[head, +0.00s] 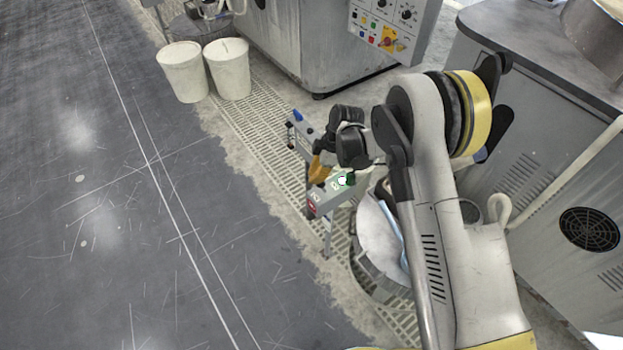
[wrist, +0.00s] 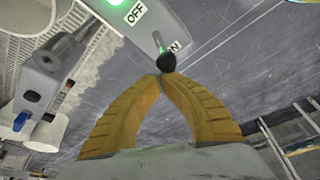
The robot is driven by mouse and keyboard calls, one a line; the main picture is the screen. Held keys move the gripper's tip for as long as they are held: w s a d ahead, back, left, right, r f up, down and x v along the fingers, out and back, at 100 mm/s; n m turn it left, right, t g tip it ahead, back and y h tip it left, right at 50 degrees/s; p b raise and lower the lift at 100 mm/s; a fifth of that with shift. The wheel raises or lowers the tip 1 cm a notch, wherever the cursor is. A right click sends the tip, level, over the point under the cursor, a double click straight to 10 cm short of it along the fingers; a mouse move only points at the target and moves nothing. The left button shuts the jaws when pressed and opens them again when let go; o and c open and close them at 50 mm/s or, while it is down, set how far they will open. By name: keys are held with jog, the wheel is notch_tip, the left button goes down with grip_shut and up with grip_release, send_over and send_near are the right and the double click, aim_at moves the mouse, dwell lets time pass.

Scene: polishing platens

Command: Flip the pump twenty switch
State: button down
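A grey switch box (head: 338,190) with a lit green lamp (head: 346,179) stands on a post by the floor grating; a red patch shows at its lower end. In the wrist view the box (wrist: 165,17) shows OFF and ON labels, and a lever with a black ball knob (wrist: 166,62) is at the ON side. I cannot read a pump number clearly. My gripper (head: 317,178) is beside the box; in the wrist view its yellow fingertips (wrist: 161,80) meet just below the knob. Whether they touch it I cannot tell. The fingers look shut with nothing between them.
A second grey box with a blue knob (head: 298,115) stands just behind my gripper. Two white buckets (head: 205,70) stand at the back left. Grey machines (head: 310,45) stand behind and at right. The dark floor at left is clear.

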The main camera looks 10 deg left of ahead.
jog(key=shift+w+d+r, duration=0.15)
jog(key=shift+w+d, duration=0.4)
jog(key=shift+w, duration=0.05)
jog(key=shift+w+d, duration=0.75)
jog(key=shift+w, duration=0.1)
jog(key=shift+r, duration=0.1)
jog(key=shift+r+p, duration=0.35)
jog(key=shift+r, duration=0.4)
